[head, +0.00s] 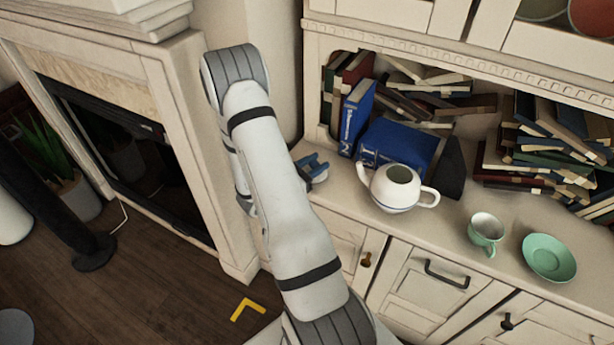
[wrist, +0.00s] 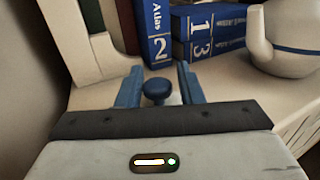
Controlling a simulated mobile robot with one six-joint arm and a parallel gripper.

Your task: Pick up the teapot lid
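The teapot lid shows in the wrist view as a dark blue round knob (wrist: 157,90) between my two blue fingers; its body is hidden behind my gripper. In the head view a small white edge of the lid (head: 320,178) shows beside my gripper (head: 312,164) on the cabinet top. My gripper also shows in the wrist view (wrist: 160,72), with its fingers apart and a gap on each side of the knob. The white teapot (head: 396,188) stands uncovered to the right of my gripper; its side shows in the wrist view (wrist: 285,45).
Blue atlas books (head: 400,146) stand and lie just behind the lid and teapot. A green cup (head: 485,230) and green saucer (head: 549,258) are farther right on the cabinet top (head: 445,215). A pale wall or column is close on the left. Piled books fill the shelf.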

